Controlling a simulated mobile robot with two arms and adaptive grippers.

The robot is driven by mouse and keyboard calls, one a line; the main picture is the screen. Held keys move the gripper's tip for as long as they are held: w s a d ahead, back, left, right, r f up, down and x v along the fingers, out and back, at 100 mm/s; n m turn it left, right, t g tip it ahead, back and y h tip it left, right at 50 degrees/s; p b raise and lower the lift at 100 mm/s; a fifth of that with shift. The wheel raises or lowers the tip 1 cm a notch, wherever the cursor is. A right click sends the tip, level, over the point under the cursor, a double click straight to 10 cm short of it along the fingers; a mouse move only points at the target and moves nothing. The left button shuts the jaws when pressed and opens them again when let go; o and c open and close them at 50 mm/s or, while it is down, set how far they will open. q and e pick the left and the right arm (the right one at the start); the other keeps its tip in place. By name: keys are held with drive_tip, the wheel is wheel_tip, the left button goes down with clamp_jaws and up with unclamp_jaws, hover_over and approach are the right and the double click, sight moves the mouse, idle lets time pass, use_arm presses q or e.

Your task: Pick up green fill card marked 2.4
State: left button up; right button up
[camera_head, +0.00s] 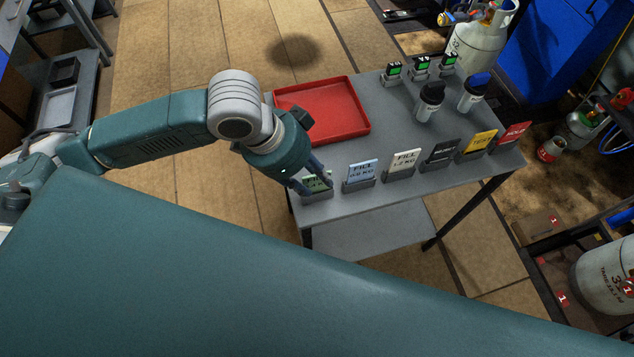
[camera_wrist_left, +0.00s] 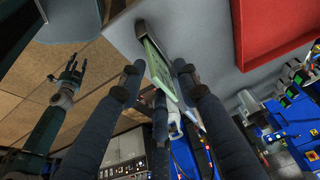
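The green fill card (camera_head: 313,184) stands in a small grey holder (camera_head: 317,195) at the left end of the card row on the grey table. The gripper covers part of it, and its number cannot be read. My left gripper (camera_head: 318,179) is at the card, with fingers reaching down around its upper part. In the left wrist view the green card (camera_wrist_left: 159,70) stands between the spread fingers of my left gripper (camera_wrist_left: 158,78), with gaps visible beside it. My right gripper (camera_wrist_left: 71,70) shows small at the left of the wrist view, its fingers apart and empty.
A blue card (camera_head: 362,171) stands just right of the green one, followed by white (camera_head: 405,160), black (camera_head: 441,151), yellow (camera_head: 479,142) and red (camera_head: 514,133) cards. A red tray (camera_head: 362,104) lies behind. Dark-topped containers (camera_head: 430,101) stand further right.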

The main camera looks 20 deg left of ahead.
sight(317, 187)
use_arm(q)
drive_tip(key=shift+x, duration=1.1)
drive_tip(key=shift+d+f, duration=0.15)
clamp_jaws()
use_arm(e)
drive_tip(key=shift+w+a+r, duration=0.2)
drive_tip(key=shift+w, duration=0.05)
drive_tip(key=shift+w+d, duration=0.1)
